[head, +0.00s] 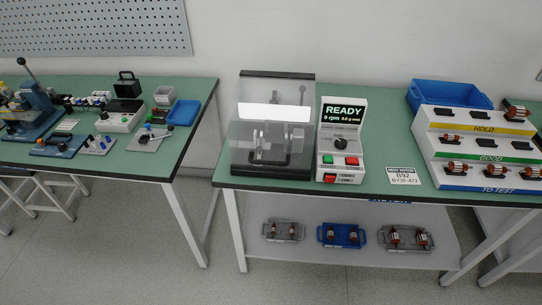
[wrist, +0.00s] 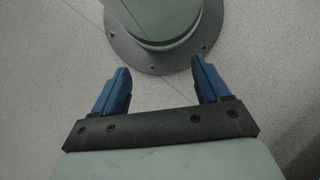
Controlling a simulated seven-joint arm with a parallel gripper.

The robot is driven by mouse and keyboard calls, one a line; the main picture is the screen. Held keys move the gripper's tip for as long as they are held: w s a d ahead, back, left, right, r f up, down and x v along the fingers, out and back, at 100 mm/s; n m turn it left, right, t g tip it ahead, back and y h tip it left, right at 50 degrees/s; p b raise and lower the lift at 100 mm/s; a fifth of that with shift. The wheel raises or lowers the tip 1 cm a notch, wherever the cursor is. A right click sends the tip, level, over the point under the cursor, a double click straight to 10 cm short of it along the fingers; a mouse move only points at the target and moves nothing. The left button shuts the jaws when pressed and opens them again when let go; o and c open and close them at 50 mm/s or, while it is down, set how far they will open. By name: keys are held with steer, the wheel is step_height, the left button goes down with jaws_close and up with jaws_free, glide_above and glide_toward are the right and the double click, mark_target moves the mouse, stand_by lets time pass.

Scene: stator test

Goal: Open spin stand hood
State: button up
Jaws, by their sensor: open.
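The spin stand (head: 270,169) sits on the left part of the right-hand green table. Its clear hood (head: 262,122) is down over the fixture, and a dark handle shows low at its front. The control panel (head: 342,142) stands just right of it, with its screen reading READY and 0 rpm, and red and green buttons below. My gripper (wrist: 161,78) shows only in the wrist view, with its two blue fingers wide apart and nothing between them. It points at the floor and my own base, away from the hood. The head view does not show it.
A stepped rack of rotors (head: 470,182) and a blue bin (head: 449,95) stand to the right. A white label card (head: 404,176) lies before the rack. Small trays of rotors (head: 342,235) sit on the lower shelf. Another green table (head: 103,173) with tools stands left, across a gap.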

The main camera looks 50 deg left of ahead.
steer(key=w+a+r, duration=0.1)
steer(key=w+a, duration=0.1)
steer(key=w+a+r+n+t, duration=0.1)
steer(key=w+a, duration=0.1)
steer(key=w, duration=0.1)
steer(key=w+a+r+n+t+h, duration=0.1)
steer(key=w, duration=0.2)
steer(key=shift+a+r, duration=0.35)
steer(key=shift+a, duration=0.05)
steer(key=c, duration=0.6)
steer(key=shift+n+t, duration=0.7)
steer(key=w+a+r, duration=0.2)
steer(key=w+a, duration=0.1)
steer(key=w+a+r, duration=0.1)
steer(key=w+a, duration=0.1)
steer(key=shift+w+a+r, duration=0.1)
steer(key=shift+a+r, duration=0.15)
steer(key=shift+r, duration=0.15)
steer(key=m+g+y, duration=0.1)
steer(key=g+y, duration=0.2)
steer(key=y, duration=1.4)
glide_toward(277, 164)
steer(key=x, duration=1.2)
steer(key=shift+d, duration=0.1)
steer(key=shift+c, duration=0.5)
